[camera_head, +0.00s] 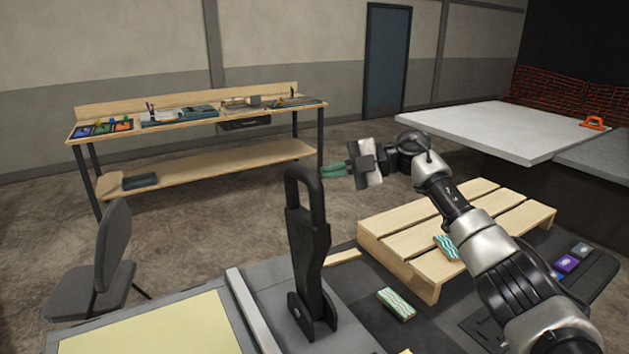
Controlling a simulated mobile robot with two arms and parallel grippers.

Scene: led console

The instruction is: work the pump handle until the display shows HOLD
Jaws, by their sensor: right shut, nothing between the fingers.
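The pump handle (309,245) is a black lever with a loop-shaped grip at its top. It stands nearly upright on its black bracket on the console, in the lower middle of the head view. My right gripper (332,170), with green fingers, is shut and empty just to the right of the grip, pointing left at it. I cannot tell whether the fingertips touch the handle. No display with readable text shows. My left gripper is not in view.
A wooden slatted pallet (400,248) lies right of the handle, under my right arm. Green-and-white striped blocks lie on the pallet (447,247) and beside it (396,303). A pale yellow panel (150,328) is at lower left. A grey chair (112,250) and workbench (215,165) stand beyond.

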